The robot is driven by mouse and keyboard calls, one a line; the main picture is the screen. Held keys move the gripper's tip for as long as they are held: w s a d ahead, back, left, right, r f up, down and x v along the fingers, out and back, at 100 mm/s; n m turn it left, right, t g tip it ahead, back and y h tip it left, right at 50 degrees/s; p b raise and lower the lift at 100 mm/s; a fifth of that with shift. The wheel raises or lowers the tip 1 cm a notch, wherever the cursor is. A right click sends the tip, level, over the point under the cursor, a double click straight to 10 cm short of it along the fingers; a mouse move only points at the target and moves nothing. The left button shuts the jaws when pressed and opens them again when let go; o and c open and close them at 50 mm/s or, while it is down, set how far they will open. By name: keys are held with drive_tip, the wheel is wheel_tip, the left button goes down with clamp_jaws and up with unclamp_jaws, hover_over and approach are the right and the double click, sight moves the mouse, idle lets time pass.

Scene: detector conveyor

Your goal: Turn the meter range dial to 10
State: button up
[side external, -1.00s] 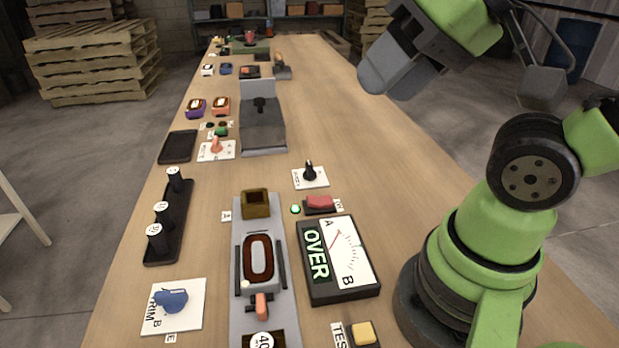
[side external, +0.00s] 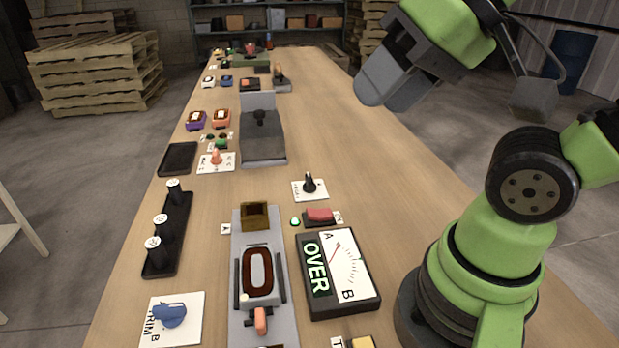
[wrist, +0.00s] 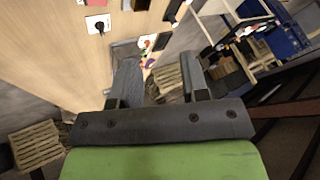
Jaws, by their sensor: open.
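A black knob (side external: 309,183) stands on a white plate (side external: 318,195) behind the meter in the side view; I take it for the range dial. Its plate lettering is too small to read, so I cannot tell its setting. The knob also shows at the top left of the wrist view (wrist: 98,26). The meter (side external: 337,272) has a lit green OVER display and a needle scale marked A and B. My gripper (side external: 384,88) is open and empty, high above the table, up and to the right of the knob. Both fingers show apart in the wrist view (wrist: 158,82).
A red button (side external: 319,215) and a green lamp (side external: 295,221) sit between knob and meter. A grey rail (side external: 240,310) with a 0 counter lies left of the meter. A blue knob (side external: 170,314) is front left. The table right of the knob is clear.

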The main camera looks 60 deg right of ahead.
drive_tip(key=w+d+m+g, duration=0.1)
drive_tip(key=w+d+g, duration=0.1)
drive_tip(key=w, duration=0.5)
drive_tip(key=m+g+h, duration=0.2)
drive_tip(key=m+g, duration=0.2)
drive_tip(key=g, duration=0.1)
hover_over(310, 178)
wheel_tip(310, 178, down, 20)
drive_tip(key=shift+f, duration=0.15)
wheel_tip(310, 178, down, 9)
drive_tip(key=shift+f, duration=0.1)
clamp_jaws()
